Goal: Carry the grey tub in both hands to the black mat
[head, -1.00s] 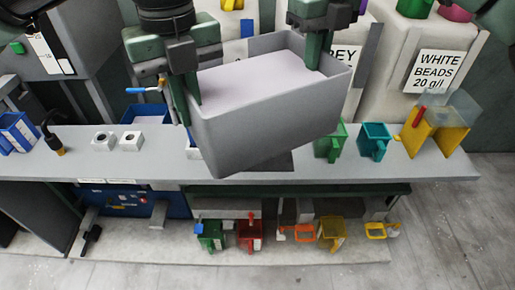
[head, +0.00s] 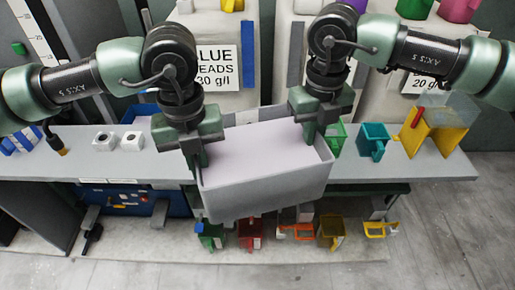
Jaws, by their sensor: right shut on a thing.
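The grey tub (head: 265,192) is an open rectangular box with pale contents (head: 255,150). It hangs between my two grippers in the head view, nearly level, overlapping the front edge of the bench. My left gripper (head: 198,165) is at the tub's left wall and looks closed on it, though its fingertips are partly hidden. My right gripper (head: 315,132) is shut on the tub's right end near the far corner. I cannot make out the black mat; the tub covers the middle of the bench.
A green jug (head: 338,135), a teal jug (head: 374,140) and a yellow stand (head: 432,130) are at right. Several coloured jugs, including a red one (head: 250,234), sit on the shelf below.

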